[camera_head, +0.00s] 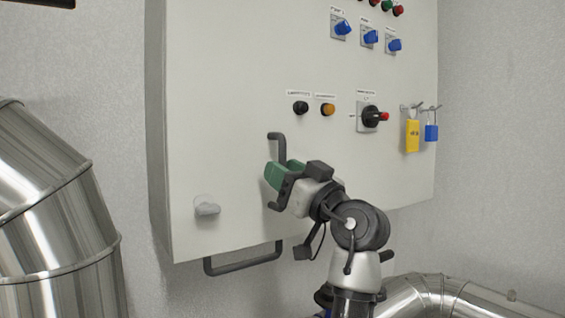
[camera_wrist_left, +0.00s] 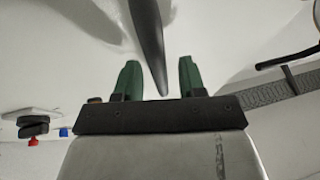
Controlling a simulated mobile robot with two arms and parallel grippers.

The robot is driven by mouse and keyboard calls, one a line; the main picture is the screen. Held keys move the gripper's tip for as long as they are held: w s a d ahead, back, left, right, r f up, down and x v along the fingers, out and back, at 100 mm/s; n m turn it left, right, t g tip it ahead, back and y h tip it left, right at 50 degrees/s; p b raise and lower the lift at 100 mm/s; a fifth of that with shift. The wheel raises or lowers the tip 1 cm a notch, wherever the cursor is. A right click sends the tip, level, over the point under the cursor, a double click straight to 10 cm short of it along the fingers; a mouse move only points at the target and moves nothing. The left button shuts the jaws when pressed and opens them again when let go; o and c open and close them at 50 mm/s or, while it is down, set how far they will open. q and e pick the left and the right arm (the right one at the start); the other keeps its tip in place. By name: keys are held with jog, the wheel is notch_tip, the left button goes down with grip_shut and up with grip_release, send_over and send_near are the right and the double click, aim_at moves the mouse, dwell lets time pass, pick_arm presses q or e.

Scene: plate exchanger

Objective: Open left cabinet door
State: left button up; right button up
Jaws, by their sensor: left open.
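The light grey cabinet (camera_head: 225,90) hangs on the wall, its front flat and shut, with no gap showing. A dark upright handle (camera_head: 276,140) is on the lower part of its front. My left gripper (camera_head: 280,172) is at this handle, with green fingers that partly hide its middle. In the left wrist view the dark handle bar (camera_wrist_left: 148,40) reaches down between the two green fingers of the gripper (camera_wrist_left: 160,68), with room visible on both sides. The fingers are open and not clamped on it. My right gripper is not in view.
A pale knob (camera_head: 206,206) is at the cabinet's lower left, and a dark bar (camera_head: 243,262) runs under its bottom edge. Switches and a black-red rotary switch (camera_head: 370,116) are to the right. Yellow (camera_head: 412,135) and blue (camera_head: 431,132) padlocks hang there. A shiny pipe (camera_head: 60,220) stands left.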

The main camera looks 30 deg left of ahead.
pick_arm(q)
jog(key=shift+a+r, duration=0.15)
jog(key=shift+a, duration=0.2)
jog(key=shift+w, duration=0.1)
jog(key=shift+c, duration=0.4)
grip_shut()
